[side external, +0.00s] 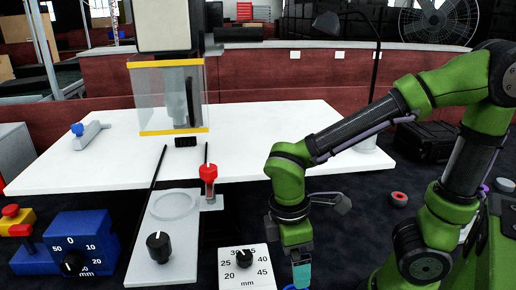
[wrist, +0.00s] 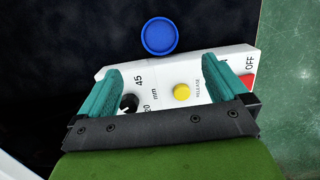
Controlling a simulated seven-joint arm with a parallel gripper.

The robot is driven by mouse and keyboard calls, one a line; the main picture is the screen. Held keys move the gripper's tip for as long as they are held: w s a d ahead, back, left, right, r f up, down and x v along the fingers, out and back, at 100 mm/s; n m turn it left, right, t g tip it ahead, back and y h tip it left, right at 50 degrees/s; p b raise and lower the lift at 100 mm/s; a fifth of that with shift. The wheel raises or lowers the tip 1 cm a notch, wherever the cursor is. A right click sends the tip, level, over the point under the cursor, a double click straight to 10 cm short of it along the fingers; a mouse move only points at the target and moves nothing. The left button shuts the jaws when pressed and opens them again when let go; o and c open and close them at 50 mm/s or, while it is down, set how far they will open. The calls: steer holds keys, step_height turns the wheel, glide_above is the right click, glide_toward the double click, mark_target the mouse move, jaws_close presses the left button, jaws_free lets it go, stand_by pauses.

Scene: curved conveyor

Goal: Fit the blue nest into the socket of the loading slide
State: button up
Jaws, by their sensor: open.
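The blue nest, a round blue disc with a raised rim (wrist: 160,36), lies on the dark surface in the wrist view, beyond my fingertips and roughly centred between them. It is apart from my gripper (wrist: 162,72), whose two teal fingers are spread and empty. The loading slide (side external: 186,258) is a light grey plate left of my gripper. Its round socket (side external: 174,205) shows as an empty ring.
A white control box with a yellow release button (wrist: 181,92) and a red switch lies under my fingers. A white dial box (side external: 246,268) stands between slide and gripper. A red-topped post (side external: 208,173) is beside the socket. A blue dial box (side external: 82,243) stands left.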

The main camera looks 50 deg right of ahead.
steer(key=f, duration=0.8)
steer(key=s+d+f, duration=0.1)
steer(key=f, duration=0.4)
steer(key=c, duration=1.2)
steer(key=shift+o, duration=0.2)
steer(key=shift+r, duration=0.15)
